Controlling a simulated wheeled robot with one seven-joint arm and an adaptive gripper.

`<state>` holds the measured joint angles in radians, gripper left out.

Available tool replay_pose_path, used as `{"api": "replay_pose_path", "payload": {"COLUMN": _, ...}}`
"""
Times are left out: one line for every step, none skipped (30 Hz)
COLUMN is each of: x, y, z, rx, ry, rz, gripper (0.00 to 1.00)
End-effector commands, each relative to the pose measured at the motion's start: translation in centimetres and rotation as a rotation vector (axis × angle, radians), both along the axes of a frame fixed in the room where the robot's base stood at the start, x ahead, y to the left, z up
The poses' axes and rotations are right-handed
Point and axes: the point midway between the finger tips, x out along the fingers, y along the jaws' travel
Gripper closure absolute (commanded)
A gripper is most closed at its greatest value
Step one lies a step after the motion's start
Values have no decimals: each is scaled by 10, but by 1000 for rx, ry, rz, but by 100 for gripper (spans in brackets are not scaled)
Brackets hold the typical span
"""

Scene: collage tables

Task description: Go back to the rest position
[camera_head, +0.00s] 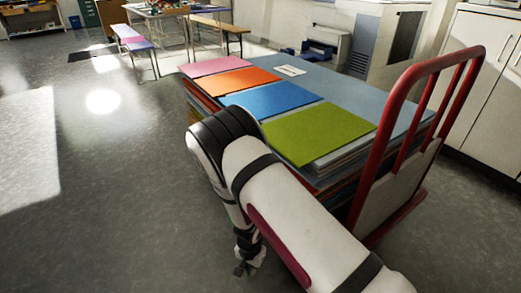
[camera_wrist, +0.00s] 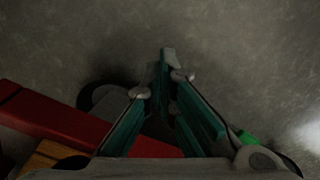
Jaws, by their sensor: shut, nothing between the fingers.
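My gripper (camera_wrist: 166,58) is shut and empty, with its green-lined fingers together over bare grey floor in the wrist view. In the head view my gripper (camera_head: 241,268) hangs low beside the left side of the cart, pointing down, and is partly hidden behind my own white arm. The arm reaches in from the lower right, bends at a dark joint, and drops toward the floor.
A cart with a red handle (camera_head: 463,62) carries stacked sheets, including pink, orange (camera_head: 243,81), blue (camera_head: 272,98) and green (camera_head: 318,132) ones. A red edge (camera_wrist: 55,118) lies close to my gripper at left. Benches and a table stand far back. Floor at left (camera_head: 105,190) is clear.

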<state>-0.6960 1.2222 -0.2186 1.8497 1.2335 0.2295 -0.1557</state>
Motion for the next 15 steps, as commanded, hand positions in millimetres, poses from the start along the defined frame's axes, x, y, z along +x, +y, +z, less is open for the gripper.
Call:
{"api": "replay_pose_path", "payload": {"x": 5, "y": 2, "z": 7, "rx": 11, "ry": -5, "rz": -2, "gripper": 100}}
{"api": "replay_pose_path", "payload": {"x": 6, "y": 2, "z": 10, "rx": 15, "ry": -5, "rz": -1, "gripper": 100}}
{"api": "replay_pose_path", "payload": {"x": 7, "y": 4, "z": 15, "rx": 23, "ry": -3, "rz": 0, "gripper": 100}}
{"api": "replay_pose_path", "payload": {"x": 8, "y": 5, "z": 18, "rx": 29, "ry": -3, "rz": 1, "gripper": 100}}
{"api": "replay_pose_path", "payload": {"x": 9, "y": 6, "z": 21, "rx": 34, "ry": -2, "rz": 2, "gripper": 100}}
{"api": "replay_pose_path", "payload": {"x": 10, "y": 8, "z": 26, "rx": 43, "ry": -1, "rz": 4, "gripper": 100}}
{"api": "replay_pose_path", "payload": {"x": 10, "y": 9, "z": 30, "rx": 49, "ry": 1, "rz": 6, "gripper": 100}}
{"api": "replay_pose_path", "payload": {"x": 11, "y": 10, "z": 34, "rx": 55, "ry": 2, "rz": 7, "gripper": 100}}
{"api": "replay_pose_path", "payload": {"x": 13, "y": 11, "z": 41, "rx": 65, "ry": 2, "rz": 9, "gripper": 100}}
{"api": "replay_pose_path", "payload": {"x": 14, "y": 12, "z": 46, "rx": 74, "ry": 3, "rz": 10, "gripper": 100}}
{"api": "replay_pose_path", "payload": {"x": 15, "y": 14, "z": 51, "rx": 82, "ry": 4, "rz": 13, "gripper": 100}}
{"api": "replay_pose_path", "payload": {"x": 16, "y": 16, "z": 59, "rx": 95, "ry": 5, "rz": 16, "gripper": 100}}
{"api": "replay_pose_path", "payload": {"x": 18, "y": 17, "z": 65, "rx": 104, "ry": 6, "rz": 19, "gripper": 100}}
{"api": "replay_pose_path", "payload": {"x": 18, "y": 18, "z": 72, "rx": 114, "ry": 7, "rz": 22, "gripper": 100}}
{"api": "replay_pose_path", "payload": {"x": 20, "y": 20, "z": 82, "rx": 129, "ry": 9, "rz": 26, "gripper": 100}}
